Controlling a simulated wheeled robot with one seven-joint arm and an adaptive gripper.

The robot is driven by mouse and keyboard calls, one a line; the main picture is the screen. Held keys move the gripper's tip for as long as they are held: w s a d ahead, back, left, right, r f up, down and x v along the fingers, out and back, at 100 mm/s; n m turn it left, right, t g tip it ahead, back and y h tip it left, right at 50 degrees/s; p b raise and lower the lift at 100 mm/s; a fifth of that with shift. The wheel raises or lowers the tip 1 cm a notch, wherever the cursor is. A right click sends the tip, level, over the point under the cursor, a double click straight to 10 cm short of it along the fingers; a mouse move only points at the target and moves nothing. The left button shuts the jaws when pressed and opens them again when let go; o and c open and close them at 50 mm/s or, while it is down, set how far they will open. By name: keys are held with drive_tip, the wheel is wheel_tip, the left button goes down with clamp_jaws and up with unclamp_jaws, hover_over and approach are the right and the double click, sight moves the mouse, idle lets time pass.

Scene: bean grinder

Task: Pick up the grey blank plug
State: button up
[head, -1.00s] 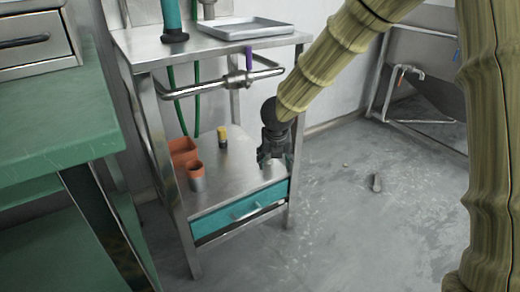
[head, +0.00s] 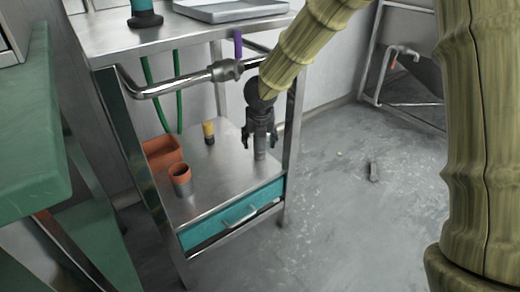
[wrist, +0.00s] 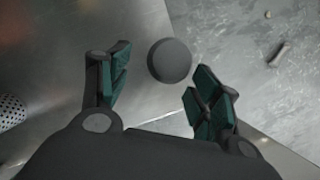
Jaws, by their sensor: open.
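The grey blank plug (head: 260,150) is a short grey cylinder standing on the lower steel shelf, toward its right side. In the wrist view it shows as a round grey top (wrist: 171,60). My gripper (head: 259,139) points down over the plug, its jaws open. In the wrist view the two dark green-padded fingers of my gripper (wrist: 158,76) are spread, one to the left of the plug and one to its lower right. A gap shows between each finger and the plug. The head view does not clearly show how far down the fingertips reach.
On the shelf (head: 215,190) stand an orange bin (head: 162,152), an orange-rimmed cup (head: 181,180) and a yellow-topped piece (head: 208,132). A metal pipe (head: 180,84) crosses above. A shelf leg (head: 292,130) stands right of my gripper. A small grey piece (head: 373,171) lies on the floor.

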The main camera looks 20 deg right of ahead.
sight(260, 145)
drive_tip(key=shift+w+d+b+x, duration=0.1)
drive_tip(key=shift+b+x, duration=1.05)
drive_tip(key=shift+x, duration=0.15)
drive_tip(key=shift+w+d+b+x, duration=0.1)
drive_tip(key=shift+d+b+x, duration=0.05)
drive_tip(key=shift+b+x, duration=1.1)
drive_tip(key=shift+c, duration=0.5)
drive_tip(key=shift+r, duration=0.1)
clamp_jaws()
